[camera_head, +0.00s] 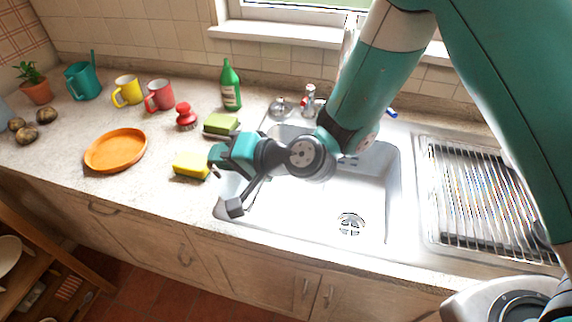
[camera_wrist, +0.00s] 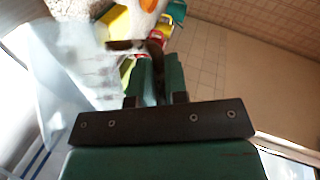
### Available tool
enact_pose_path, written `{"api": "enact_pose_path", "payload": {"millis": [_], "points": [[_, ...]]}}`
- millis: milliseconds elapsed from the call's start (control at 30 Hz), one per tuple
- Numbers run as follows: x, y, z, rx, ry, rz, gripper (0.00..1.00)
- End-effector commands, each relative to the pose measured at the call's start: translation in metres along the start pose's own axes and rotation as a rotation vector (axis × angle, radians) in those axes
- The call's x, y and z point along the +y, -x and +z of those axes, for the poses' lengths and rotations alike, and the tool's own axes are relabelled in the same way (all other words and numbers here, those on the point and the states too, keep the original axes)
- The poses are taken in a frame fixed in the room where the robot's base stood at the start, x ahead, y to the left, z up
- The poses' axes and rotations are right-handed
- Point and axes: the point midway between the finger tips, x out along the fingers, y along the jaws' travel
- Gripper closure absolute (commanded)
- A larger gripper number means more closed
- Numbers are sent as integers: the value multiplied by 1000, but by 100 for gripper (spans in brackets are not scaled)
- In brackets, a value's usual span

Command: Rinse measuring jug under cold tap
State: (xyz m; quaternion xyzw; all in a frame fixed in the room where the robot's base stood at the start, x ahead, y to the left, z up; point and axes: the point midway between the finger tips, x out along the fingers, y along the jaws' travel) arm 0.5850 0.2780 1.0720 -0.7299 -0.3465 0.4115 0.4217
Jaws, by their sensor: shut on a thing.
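My gripper (camera_head: 217,163) is over the sink's left front edge, beside the yellow sponge. In the wrist view its fingers (camera_wrist: 157,62) are close together, shut on the clear measuring jug (camera_wrist: 78,72), whose see-through body fills the left side. In the head view the jug is hard to make out, a pale patch below my gripper. The white sink (camera_head: 385,185) has a drain at its bottom. The blue-marked cold tap (camera_head: 391,113) is at the back, partly hidden by my arm. The red-marked tap (camera_head: 309,93) stands left of my arm.
The yellow sponge (camera_head: 191,165), green-topped sponge (camera_head: 221,124), red brush (camera_head: 186,116) and green bottle (camera_head: 230,85) stand left of the sink. An orange plate (camera_head: 116,150) and mugs (camera_head: 159,95) are further left. A ridged drainer (camera_head: 470,185) is at the right.

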Motion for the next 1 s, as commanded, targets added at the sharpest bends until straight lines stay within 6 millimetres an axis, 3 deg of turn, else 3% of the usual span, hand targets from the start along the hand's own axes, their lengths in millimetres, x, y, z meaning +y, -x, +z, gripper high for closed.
{"api": "enact_pose_path", "payload": {"millis": [33,200,667,1000], "points": [[-17,2,-1,-4,21,18,100],[-4,-4,4,-1,45,47,100],[-14,-11,12,-5,132,129,100],[0,-28,30,-8,266,260,100]]}}
